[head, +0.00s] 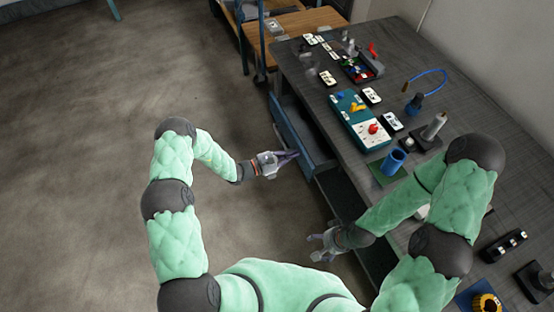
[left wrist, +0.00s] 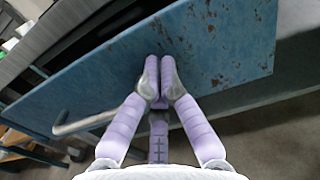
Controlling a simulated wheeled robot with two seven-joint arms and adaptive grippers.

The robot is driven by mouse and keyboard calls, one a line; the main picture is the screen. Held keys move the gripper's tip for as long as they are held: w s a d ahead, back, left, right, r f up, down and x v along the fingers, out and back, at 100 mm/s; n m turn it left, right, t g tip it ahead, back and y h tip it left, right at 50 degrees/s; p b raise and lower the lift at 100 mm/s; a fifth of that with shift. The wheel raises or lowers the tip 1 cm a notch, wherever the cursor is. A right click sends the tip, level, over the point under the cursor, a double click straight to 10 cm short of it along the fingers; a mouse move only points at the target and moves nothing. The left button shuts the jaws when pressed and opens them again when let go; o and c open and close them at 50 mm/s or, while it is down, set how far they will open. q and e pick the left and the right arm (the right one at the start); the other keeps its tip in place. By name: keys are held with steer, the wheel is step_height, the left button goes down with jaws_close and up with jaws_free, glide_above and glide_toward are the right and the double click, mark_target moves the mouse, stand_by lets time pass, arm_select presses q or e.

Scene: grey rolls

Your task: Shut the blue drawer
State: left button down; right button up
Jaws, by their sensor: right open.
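The blue drawer (head: 290,132) stands pulled out from the left side of the grey table. In the left wrist view its worn blue front panel (left wrist: 110,85) fills the upper middle, with a metal bar handle (left wrist: 85,122) at the lower left. My left gripper (head: 294,155) is at the outer face of this panel. In the left wrist view its two purple fingers (left wrist: 160,72) are together with nothing seen between them. Their tips are at the panel, to the right of the handle; I cannot tell whether they press on it. My right gripper (head: 316,246) is open and empty beside the table.
The grey table (head: 440,75) holds a teal-and-white box (head: 362,125), a blue cup (head: 393,161), a grey roll on a stand (head: 434,127) and several small parts. A wooden table (head: 295,28) stands beyond it. The floor (head: 90,120) to the left is clear.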

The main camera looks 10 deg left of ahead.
mark_target(306, 149)
arm_select(q)
steer(key=b+x, duration=0.1)
steer(key=x, duration=1)
steer(key=shift+w+d+b, duration=0.1)
steer(key=shift+b, duration=0.25)
steer(key=shift+w+d, duration=0.15)
steer(key=shift+d, duration=0.05)
arm_select(e)
step_height(306, 149, down, 2)
steer(key=shift+s+f, duration=0.1)
arm_select(q)
steer(key=shift+w+d+r, duration=0.1)
steer(key=shift+s+a, duration=0.2)
steer(key=shift+a, duration=0.3)
steer(key=p+v, duration=0.1)
steer(key=v, duration=0.4)
steer(key=shift+s+r, duration=0.1)
steer(key=shift+s, duration=0.2)
steer(key=p+v, duration=0.1)
steer(key=v, duration=0.7)
steer(key=shift+f+p, duration=0.25)
steer(key=shift+p, duration=0.15)
arm_select(e)
steer(key=r, duration=0.1)
steer(key=s+r, duration=0.1)
steer(key=r, duration=0.1)
steer(key=shift+s, duration=0.25)
